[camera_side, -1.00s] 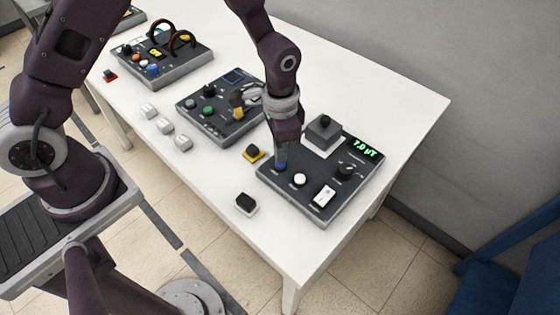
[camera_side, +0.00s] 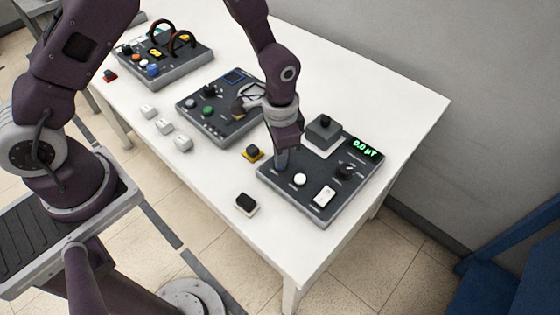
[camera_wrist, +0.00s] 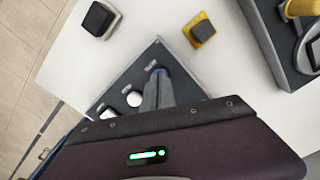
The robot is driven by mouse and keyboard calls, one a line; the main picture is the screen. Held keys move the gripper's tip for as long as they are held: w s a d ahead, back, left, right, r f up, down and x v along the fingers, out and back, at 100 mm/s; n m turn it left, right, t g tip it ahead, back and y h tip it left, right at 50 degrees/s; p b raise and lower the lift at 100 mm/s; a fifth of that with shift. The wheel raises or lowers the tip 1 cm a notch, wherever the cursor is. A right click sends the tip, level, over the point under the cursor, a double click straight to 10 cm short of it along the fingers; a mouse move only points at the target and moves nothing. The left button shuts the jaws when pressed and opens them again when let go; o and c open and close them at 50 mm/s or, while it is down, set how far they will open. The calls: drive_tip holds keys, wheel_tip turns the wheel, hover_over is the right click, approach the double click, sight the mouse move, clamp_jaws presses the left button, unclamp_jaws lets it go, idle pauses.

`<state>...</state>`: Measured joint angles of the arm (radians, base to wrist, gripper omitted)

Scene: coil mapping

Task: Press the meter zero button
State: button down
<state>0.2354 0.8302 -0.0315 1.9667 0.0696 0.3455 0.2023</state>
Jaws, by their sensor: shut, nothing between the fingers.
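The dark meter panel (camera_side: 333,203) lies on the near right part of the white table. Its green display (camera_side: 364,147) reads 0.0 µT. My gripper (camera_side: 281,165) is shut and empty, pointing down over the panel's left corner. In the wrist view, my grey fingertips (camera_wrist: 158,80) are at a blue button (camera_wrist: 158,70), which they partly cover. I cannot tell whether they touch it. A white round button (camera_side: 300,179) is beside the fingers, and it also shows in the wrist view (camera_wrist: 134,98).
The panel also carries a black knob (camera_side: 344,171), a white rocker switch (camera_side: 324,196) and a grey block (camera_side: 324,131) on a white pad. A yellow-based black block (camera_side: 253,153) and a black-and-white block (camera_side: 246,203) lie nearby. Other panels stand farther left.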

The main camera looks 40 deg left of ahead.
drive_tip(key=shift+r, duration=3.2)
drive_tip(key=s+a+r+n+t, duration=0.1)
drive_tip(key=s+a+r, duration=0.2)
drive_tip(key=r, duration=0.6)
drive_tip(key=s+a+r+n+t, duration=0.2)
drive_tip(key=s+a+r, duration=0.15)
drive_tip(key=r, duration=0.45)
drive_tip(key=s+a+r+n+t, duration=0.1)
drive_tip(key=s+r, duration=0.1)
drive_tip(key=s, duration=0.4)
drive_tip(key=s+a+r+n+t, duration=0.1)
drive_tip(key=s+r+n, duration=0.1)
drive_tip(key=s, duration=0.5)
drive_tip(key=shift+s+a+r+t, duration=0.3)
drive_tip(key=shift+a+r, duration=0.1)
drive_tip(key=shift+r, duration=0.3)
